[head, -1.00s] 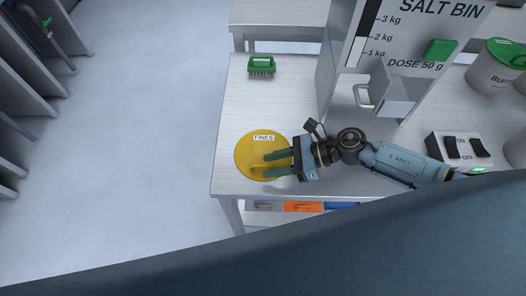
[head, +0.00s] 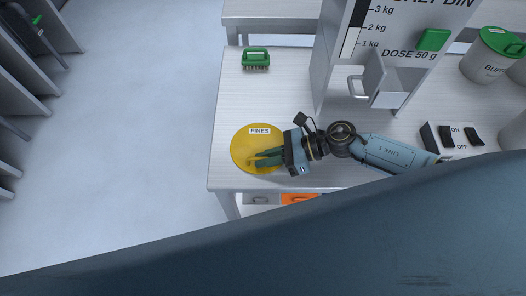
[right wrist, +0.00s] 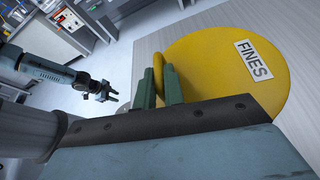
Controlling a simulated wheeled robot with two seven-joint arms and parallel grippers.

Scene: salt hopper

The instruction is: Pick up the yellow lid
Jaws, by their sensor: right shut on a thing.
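The yellow lid (head: 239,140) is a round disc with a white FINES label, near the left front corner of the steel table. It also fills the right of the right wrist view (right wrist: 220,65). My right gripper (head: 262,158) reaches over it from the right. Its green fingers are shut on the lid's upright yellow handle, which shows between them in the right wrist view (right wrist: 159,80). I cannot see a gap under the lid. My left gripper (right wrist: 112,91) shows in the right wrist view, apart from the lid, its fingers spread and empty.
A switch box (head: 430,140) and a green-lidded container (head: 485,65) are farther right. The table between lid and brush is clear.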

